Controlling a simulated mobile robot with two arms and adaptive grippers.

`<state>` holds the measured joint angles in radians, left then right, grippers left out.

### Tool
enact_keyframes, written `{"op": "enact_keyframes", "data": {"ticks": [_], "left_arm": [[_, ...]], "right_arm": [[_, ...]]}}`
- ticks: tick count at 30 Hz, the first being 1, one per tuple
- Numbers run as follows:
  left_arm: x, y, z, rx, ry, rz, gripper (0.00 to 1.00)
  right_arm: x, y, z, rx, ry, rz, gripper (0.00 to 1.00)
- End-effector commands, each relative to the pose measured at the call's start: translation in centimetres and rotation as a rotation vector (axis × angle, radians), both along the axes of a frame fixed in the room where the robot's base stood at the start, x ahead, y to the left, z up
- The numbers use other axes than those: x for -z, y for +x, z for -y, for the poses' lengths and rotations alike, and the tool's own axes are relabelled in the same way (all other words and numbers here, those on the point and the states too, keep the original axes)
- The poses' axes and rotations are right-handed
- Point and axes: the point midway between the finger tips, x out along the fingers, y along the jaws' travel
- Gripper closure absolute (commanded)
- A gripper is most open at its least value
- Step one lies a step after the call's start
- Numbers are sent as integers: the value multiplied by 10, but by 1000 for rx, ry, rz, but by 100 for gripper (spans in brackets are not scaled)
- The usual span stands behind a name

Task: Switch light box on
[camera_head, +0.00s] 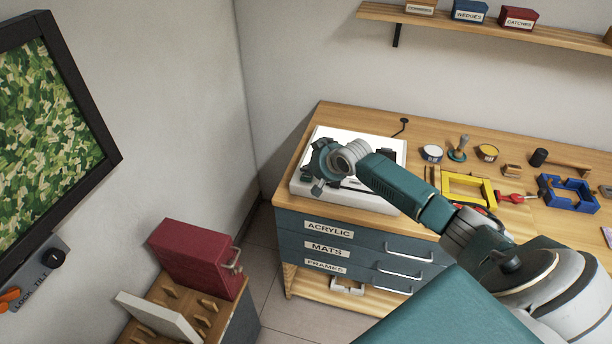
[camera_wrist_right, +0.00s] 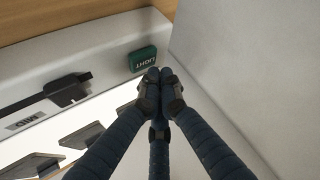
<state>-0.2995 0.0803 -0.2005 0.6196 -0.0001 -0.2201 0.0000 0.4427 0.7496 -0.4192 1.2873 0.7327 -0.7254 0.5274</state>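The white light box (camera_head: 370,203) stands on the left end of the wooden bench. Its panel (camera_wrist_right: 112,103) looks bright white in the right wrist view, with several dark flat pieces on it. A green switch marked LIGHT (camera_wrist_right: 143,59) sits on its pale rim. My right gripper (camera_head: 318,187) is over the left part of the box. In the right wrist view its fingertips (camera_wrist_right: 160,82) are together and empty, just beside the switch; whether they touch it I cannot tell. The arm and gripper hide part of the box in the head view. My left gripper is out of view.
Tins (camera_head: 432,153), a yellow frame (camera_head: 470,188) and a blue frame (camera_head: 570,194) lie on the bench to the right. A wall stands close at left. A dark red case (camera_head: 195,255) sits on a rack at lower left.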

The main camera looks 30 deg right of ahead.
Motion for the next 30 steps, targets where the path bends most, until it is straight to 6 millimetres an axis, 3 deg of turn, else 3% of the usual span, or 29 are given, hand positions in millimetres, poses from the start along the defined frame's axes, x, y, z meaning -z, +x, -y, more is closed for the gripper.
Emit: {"op": "enact_keyframes", "data": {"ticks": [15,21,30], "left_arm": [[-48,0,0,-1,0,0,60],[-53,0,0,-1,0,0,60],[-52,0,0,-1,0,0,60]], "right_arm": [[-47,0,0,0,1,-1,100],[-60,0,0,0,0,0,100],[-60,0,0,0,0,0,100]]}}
